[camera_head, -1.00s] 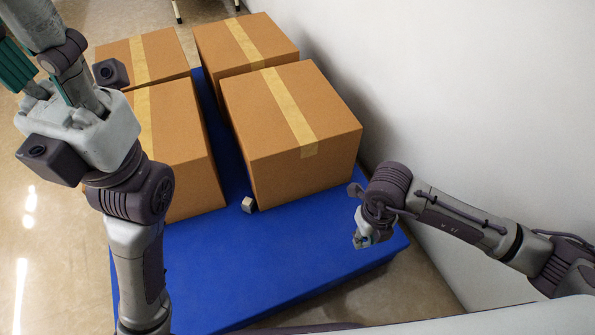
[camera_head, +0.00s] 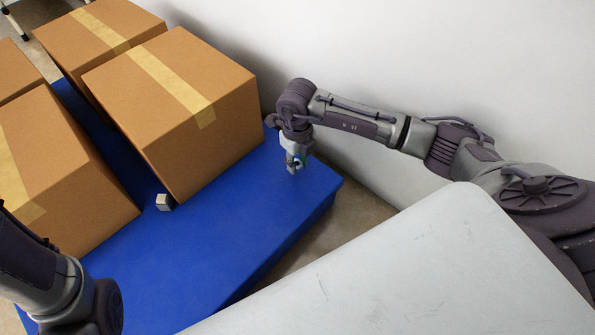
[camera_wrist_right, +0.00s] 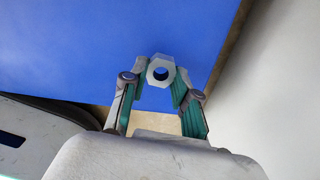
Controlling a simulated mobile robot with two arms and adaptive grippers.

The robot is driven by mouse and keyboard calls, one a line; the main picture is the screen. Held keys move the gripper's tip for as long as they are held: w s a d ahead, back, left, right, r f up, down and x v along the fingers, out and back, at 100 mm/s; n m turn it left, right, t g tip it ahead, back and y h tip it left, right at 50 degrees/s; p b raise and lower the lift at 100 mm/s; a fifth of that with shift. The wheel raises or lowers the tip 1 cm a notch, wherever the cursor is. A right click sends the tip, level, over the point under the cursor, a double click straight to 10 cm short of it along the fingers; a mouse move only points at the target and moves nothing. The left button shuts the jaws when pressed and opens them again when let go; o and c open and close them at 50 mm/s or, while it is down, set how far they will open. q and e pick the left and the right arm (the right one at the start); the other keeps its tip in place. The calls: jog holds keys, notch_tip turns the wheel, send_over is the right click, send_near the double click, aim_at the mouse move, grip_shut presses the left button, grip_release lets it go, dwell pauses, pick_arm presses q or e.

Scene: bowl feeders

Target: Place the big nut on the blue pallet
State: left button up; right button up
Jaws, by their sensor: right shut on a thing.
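The big nut (camera_wrist_right: 151,69) is a grey metal hexagonal nut with a round hole. It sits between the fingertips of my right gripper (camera_wrist_right: 160,76) in the right wrist view, and the gripper is shut on it. In the head view my right gripper (camera_head: 295,163) points down over the right end of the blue pallet (camera_head: 225,235); I cannot tell whether the nut touches the pallet. The pallet also fills the upper part of the right wrist view (camera_wrist_right: 80,50). My left arm shows at the lower left of the head view, but its gripper is out of view.
Several cardboard boxes stand on the pallet, the nearest large one (camera_head: 190,130) left of my right gripper. A small grey metal piece (camera_head: 165,202) lies by its front corner. A white wall (camera_head: 400,60) runs close behind my right arm. The pallet's front part is clear.

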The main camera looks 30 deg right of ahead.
aim_at(298, 164)
notch_tip(298, 164, down, 3)
jog(key=shift+f+b, duration=0.2)
jog(key=shift+b, duration=0.8)
jog(key=shift+r, duration=0.15)
jog(key=o, duration=0.9)
jog(key=shift+o, duration=0.2)
